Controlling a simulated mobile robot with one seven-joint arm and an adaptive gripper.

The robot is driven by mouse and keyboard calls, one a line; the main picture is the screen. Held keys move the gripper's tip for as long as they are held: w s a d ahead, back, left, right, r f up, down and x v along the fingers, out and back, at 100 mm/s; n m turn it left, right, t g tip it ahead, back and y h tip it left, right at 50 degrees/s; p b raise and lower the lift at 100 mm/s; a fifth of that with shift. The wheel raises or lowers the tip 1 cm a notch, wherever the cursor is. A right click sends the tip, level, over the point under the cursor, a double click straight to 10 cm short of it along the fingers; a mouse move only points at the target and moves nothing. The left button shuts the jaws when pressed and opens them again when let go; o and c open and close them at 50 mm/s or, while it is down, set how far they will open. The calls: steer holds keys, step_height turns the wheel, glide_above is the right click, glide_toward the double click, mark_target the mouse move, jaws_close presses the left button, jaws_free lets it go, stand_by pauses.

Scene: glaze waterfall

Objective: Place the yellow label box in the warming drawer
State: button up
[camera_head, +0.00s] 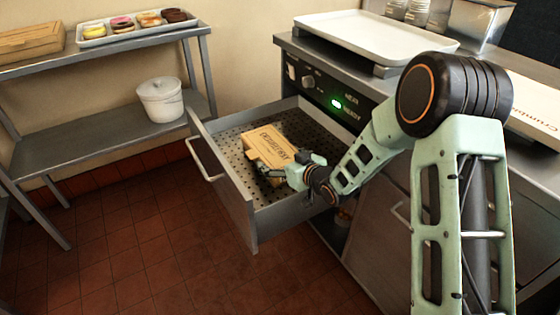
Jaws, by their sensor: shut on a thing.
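The yellow label box (270,142) is a tan carton with dark print on its top, in the middle of the picture. It is inside the outline of the warming drawer (222,182), which is pulled open from the steel unit and has a perforated floor. My gripper (277,174) is shut on the near end of the box. My wrist hides part of that end. I cannot tell whether the box touches the drawer floor.
A white tray (378,37) lies on the steel counter above the drawer. A green light (336,103) glows on the control panel. A shelf at left holds a lidded white pot (160,98), a doughnut tray (135,31) and a cardboard box (28,42). The tiled floor before the drawer is clear.

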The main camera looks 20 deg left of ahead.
steer(key=shift+r, duration=0.15)
steer(key=shift+f, duration=0.2)
steer(key=o, duration=1.1)
steer(key=shift+r, duration=0.1)
steer(key=shift+r, duration=0.2)
steer(key=p+v, duration=0.2)
steer(key=v, duration=1)
steer(key=shift+f, duration=0.1)
steer(key=shift+w+p, duration=0.1)
steer(key=shift+p, duration=0.3)
